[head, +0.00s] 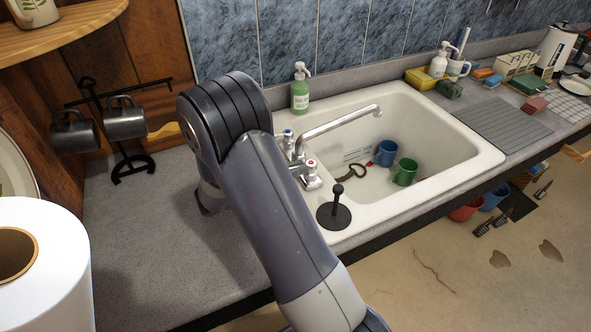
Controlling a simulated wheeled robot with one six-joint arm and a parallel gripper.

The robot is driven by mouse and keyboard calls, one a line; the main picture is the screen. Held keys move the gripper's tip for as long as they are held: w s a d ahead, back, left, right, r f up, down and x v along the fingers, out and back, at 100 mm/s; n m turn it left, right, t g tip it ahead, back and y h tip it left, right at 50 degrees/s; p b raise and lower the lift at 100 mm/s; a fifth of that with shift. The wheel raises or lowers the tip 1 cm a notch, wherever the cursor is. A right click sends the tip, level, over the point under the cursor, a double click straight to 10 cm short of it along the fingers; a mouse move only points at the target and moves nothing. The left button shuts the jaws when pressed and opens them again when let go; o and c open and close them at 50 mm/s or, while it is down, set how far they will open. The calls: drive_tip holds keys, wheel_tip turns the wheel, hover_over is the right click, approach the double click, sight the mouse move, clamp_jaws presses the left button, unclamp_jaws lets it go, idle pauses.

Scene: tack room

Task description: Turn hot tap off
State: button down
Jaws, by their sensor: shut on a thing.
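The tap handle with a red mark (312,172), the hot one, stands at the near left rim of the white sink (475,150). The handle with a blue mark (288,140) is just behind it, partly hidden by my arm. The chrome spout (340,123) reaches right over the basin. I cannot make out water running from it. My arm crosses the middle of the view, left of the taps, and bends down behind itself. My gripper is hidden behind the arm, so its hold does not show.
A green soap bottle (300,90) is behind the taps. Blue (386,153) and green (405,172) mugs lie in the basin. A mug rack (128,160) and paper roll (60,280) are left.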

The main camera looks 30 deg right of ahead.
drive_tip(key=c, duration=1.5)
unclamp_jaws()
drive_tip(key=shift+d, duration=0.15)
drive_tip(key=shift+o, duration=0.2)
drive_tip(key=a+b, duration=0.1)
drive_tip(key=a, duration=0.4)
drive_tip(key=a+b, duration=0.1)
drive_tip(key=a, duration=0.5)
drive_tip(key=shift+w, duration=0.2)
drive_tip(key=shift+d, duration=0.15)
drive_tip(key=d+p, duration=0.1)
drive_tip(key=d, duration=0.4)
drive_tip(key=d+p, duration=0.1)
drive_tip(key=d, duration=0.4)
drive_tip(key=shift+s+d+r, duration=0.1)
drive_tip(key=shift+s+d, duration=0.1)
drive_tip(key=shift+d, duration=0.15)
drive_tip(key=shift+s+t, duration=0.1)
drive_tip(key=shift+t, duration=0.4)
